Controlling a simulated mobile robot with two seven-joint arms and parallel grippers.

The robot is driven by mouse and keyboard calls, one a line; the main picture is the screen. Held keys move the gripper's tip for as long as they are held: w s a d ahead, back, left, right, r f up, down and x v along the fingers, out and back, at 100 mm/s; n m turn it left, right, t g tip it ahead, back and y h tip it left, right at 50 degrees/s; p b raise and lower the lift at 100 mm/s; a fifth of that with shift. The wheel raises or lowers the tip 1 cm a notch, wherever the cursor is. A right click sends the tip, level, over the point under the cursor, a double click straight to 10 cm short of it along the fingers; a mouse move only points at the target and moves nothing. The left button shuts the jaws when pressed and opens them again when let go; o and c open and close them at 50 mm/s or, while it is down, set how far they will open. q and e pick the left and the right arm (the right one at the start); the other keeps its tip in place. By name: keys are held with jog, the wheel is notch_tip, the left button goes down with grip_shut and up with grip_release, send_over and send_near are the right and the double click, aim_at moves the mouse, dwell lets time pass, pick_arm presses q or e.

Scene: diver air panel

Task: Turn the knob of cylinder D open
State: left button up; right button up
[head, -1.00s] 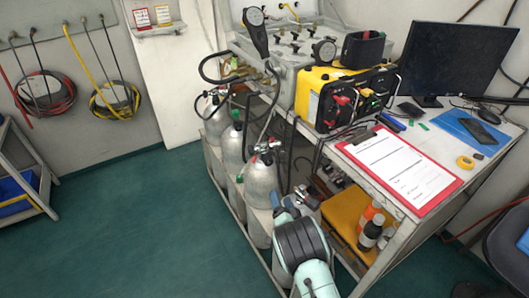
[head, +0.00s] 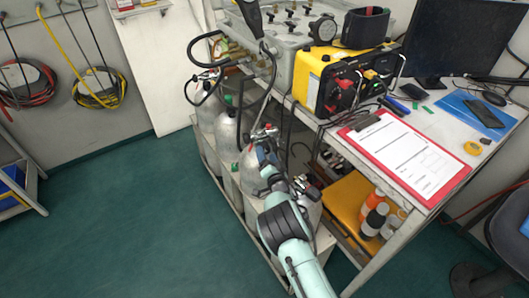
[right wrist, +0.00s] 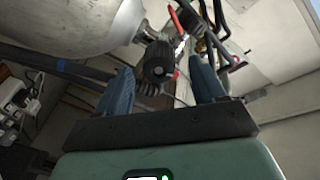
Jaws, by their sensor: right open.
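Several grey gas cylinders stand in a row beside the bench; no letters on them are readable. The nearest cylinder (head: 308,212), seemingly D, stands partly behind my right arm. Its valve (head: 306,190) shows to the right of my right gripper (head: 270,174); its knob is hidden there. In the right wrist view a black ribbed knob (right wrist: 158,62) shows between and just beyond the blue fingertips of the open right gripper (right wrist: 162,86), nearer the left finger. I cannot tell whether a finger touches it. A cylinder's rounded body (right wrist: 75,22) shows at upper left. My left gripper is out of view.
The neighbouring cylinder (head: 252,170) stands close behind, with its valve (head: 264,134) and hoses near my gripper. The bench edge with a red clipboard (head: 408,157) and a yellow case (head: 318,82) lies to the right. Green floor (head: 125,215) is clear at left.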

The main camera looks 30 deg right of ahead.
aim_at(266, 152)
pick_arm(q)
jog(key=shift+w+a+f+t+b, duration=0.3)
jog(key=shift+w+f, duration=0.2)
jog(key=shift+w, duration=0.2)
pick_arm(e)
jog(key=shift+x, duration=1.65)
jog(key=c, duration=1.1)
jog(key=shift+o, duration=0.2)
jog(key=shift+d+f+b, duration=0.1)
jog(key=shift+b, duration=0.3)
jog(key=n+b, duration=0.2)
jog(key=n, duration=0.1)
jog(key=shift+n+b, duration=0.45)
jog(key=shift+n, duration=0.65)
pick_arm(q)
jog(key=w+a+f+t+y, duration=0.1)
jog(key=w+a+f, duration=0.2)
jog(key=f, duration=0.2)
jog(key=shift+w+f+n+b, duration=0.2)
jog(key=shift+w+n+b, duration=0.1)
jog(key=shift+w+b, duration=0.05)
pick_arm(e)
jog(key=shift+n, duration=1)
